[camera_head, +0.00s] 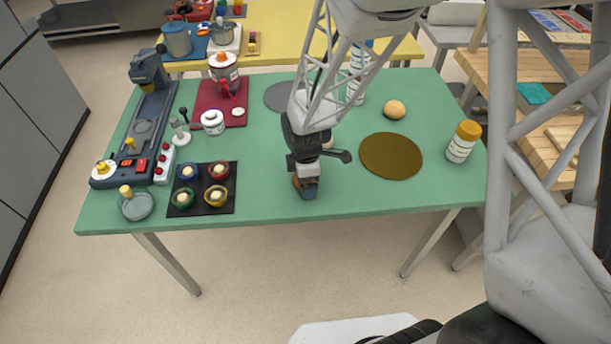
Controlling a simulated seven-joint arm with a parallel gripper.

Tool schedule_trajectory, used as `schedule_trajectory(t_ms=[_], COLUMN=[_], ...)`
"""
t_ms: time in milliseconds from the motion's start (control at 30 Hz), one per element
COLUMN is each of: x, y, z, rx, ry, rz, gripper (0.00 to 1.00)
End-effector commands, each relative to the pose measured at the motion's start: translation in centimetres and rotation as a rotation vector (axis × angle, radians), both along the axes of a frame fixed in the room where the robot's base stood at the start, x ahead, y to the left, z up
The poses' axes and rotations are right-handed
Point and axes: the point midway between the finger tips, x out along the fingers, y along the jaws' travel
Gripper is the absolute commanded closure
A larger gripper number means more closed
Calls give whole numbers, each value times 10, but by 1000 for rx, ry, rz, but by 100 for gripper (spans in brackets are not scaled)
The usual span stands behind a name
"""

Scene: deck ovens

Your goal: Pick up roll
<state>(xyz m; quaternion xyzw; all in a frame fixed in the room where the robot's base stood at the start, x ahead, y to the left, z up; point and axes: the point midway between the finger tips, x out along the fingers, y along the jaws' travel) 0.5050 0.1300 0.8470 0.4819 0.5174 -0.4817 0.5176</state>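A round tan roll (394,109) sits on the green table (270,190), toward the back right, behind a round brown mat (391,170). My gripper (307,190) points down over the front middle of the table, to the left of the brown mat and well apart from the roll. Its fingertips are small and dark in this view, and I cannot tell whether they are open or shut. A small pale thing (328,143) shows partly behind my gripper; most of it is hidden.
A bottle with a yellow cap (462,142) stands right of the mat. A black tray (225,205) with several small bowls lies at the left. A red mat (209,100) bears a red-and-white device (224,72). A grey disc (279,97) lies behind my arm.

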Motion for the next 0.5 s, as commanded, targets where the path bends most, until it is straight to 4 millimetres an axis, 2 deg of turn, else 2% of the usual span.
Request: schedule_trajectory(t_ms=[500], x=[0], y=[0], z=[0], rx=[0], ry=[0], rz=[0], gripper=[2])
